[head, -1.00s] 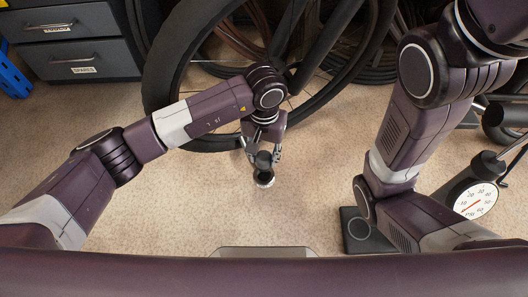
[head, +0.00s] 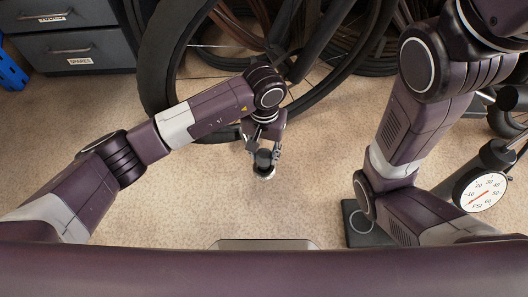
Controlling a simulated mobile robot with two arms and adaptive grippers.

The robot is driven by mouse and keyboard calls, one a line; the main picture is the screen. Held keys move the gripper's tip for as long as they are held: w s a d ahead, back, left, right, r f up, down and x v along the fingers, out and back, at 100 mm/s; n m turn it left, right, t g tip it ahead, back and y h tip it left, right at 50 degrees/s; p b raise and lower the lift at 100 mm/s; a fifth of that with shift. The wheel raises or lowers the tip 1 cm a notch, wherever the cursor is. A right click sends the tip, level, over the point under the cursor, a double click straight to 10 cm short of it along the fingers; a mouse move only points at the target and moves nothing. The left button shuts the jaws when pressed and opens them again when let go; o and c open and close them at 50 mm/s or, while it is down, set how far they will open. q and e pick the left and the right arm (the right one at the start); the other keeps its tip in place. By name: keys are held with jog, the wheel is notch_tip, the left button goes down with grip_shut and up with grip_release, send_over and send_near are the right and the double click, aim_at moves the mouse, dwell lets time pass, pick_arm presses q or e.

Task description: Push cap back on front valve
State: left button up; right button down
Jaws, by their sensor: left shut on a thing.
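A bicycle-type wheel (head: 155,75) with a thick black tyre and thin spokes stands at the top centre. My left gripper (head: 264,152) hangs in front of the wheel's lower rim, pointing down. It is shut on a small dark cap-like piece (head: 264,170) with a pale, shiny end. That piece is apart from the tyre in the picture. The fingers partly hide it, and I cannot tell its exact shape. I cannot make out the front valve on the wheel. My right arm comes in from the right and bends down; its gripper is out of view.
A pump with a round white PSI gauge (head: 484,191) stands at the right. A dark flat plate (head: 358,229) lies on the floor by my right arm. A grey drawer cabinet (head: 80,48) stands at the top left. The speckled floor (head: 200,205) is clear at centre and left.

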pick_arm(q)
jog(key=shift+f+b, duration=1.25)
jog(key=shift+f, duration=0.25)
dwell(0.4)
jog(key=o, duration=1.2)
jog(key=shift+r, duration=0.1)
notch_tip(320, 180, up, 7)
jog(key=shift+r, duration=0.2)
